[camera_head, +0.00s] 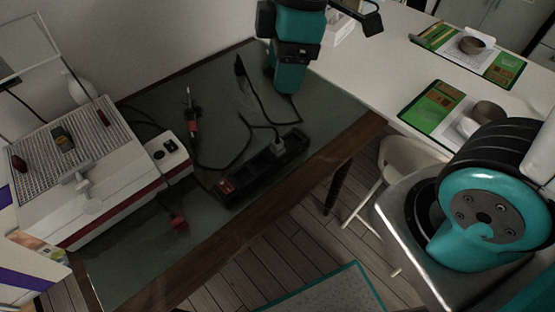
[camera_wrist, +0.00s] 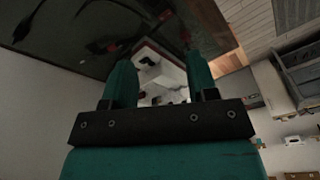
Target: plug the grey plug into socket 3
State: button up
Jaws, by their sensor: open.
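The grey plug (camera_head: 278,146) is at the right part of the black power strip (camera_head: 252,172), with its cable rising from it. It looks upright on the strip; I cannot tell how deep it sits or which socket number it is at. The strip has a red switch at its left end; its socket labels are too small to read. My gripper (camera_head: 287,86) is above the table's far side, beyond the strip and apart from the plug. In the wrist view my gripper (camera_wrist: 160,80) has its two teal fingers spread, with nothing held between them.
A black plug-like piece (camera_head: 240,66) with a cable is left of my gripper. A red-handled tool (camera_head: 192,126), a red block (camera_head: 178,222) and a white machine (camera_head: 85,185) with a socket box (camera_head: 170,153) are at left. Loose cables cross the dark tabletop (camera_head: 150,250).

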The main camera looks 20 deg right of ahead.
jog(key=w+d+f+n+h+b, duration=0.2)
jog(key=w+f+n+b, duration=0.2)
jog(key=f, duration=0.6)
jog(key=w+n, duration=0.2)
jog(key=w, duration=0.1)
jog(key=shift+w+n, duration=0.4)
jog(key=shift+d+f, duration=0.1)
jog(key=shift+f, duration=0.1)
send_near(278, 142)
notch_tip(278, 142, down, 5)
jog(key=shift+w+f+b, duration=0.1)
jog(key=shift+w+b, duration=0.05)
jog(key=shift+b, duration=0.25)
notch_tip(278, 142, down, 5)
jog(key=shift+f, duration=0.1)
